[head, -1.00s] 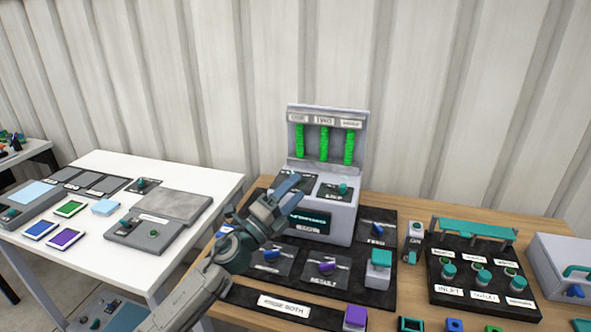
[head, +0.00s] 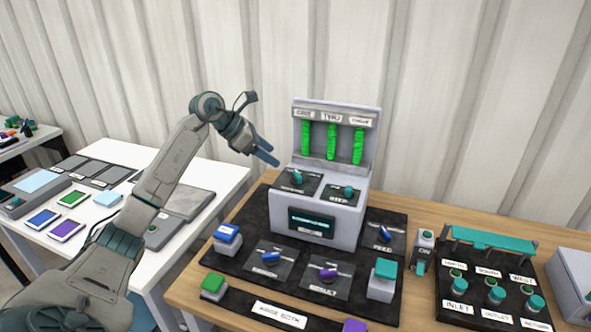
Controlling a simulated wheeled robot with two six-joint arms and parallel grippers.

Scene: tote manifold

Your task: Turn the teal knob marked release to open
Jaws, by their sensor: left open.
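A grey machine (head: 333,214) stands on a black mat on the wooden table. On its sloping top are two dark plates with teal knobs. The left teal knob (head: 297,177) looks tilted; its label is too small to read, so I cannot confirm that it says release. The right teal knob (head: 348,190) has a short label below it, also hard to read. My left gripper (head: 268,156) is open and empty, up and to the left of the left knob, apart from it. My right gripper is out of view.
The machine's back panel (head: 335,117) rises behind the knobs with three green columns. Blue and purple knobs, a blue button (head: 227,234), a green button (head: 213,283) and a teal button (head: 385,268) stand around the machine. A teal-railed valve board (head: 492,245) is at right.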

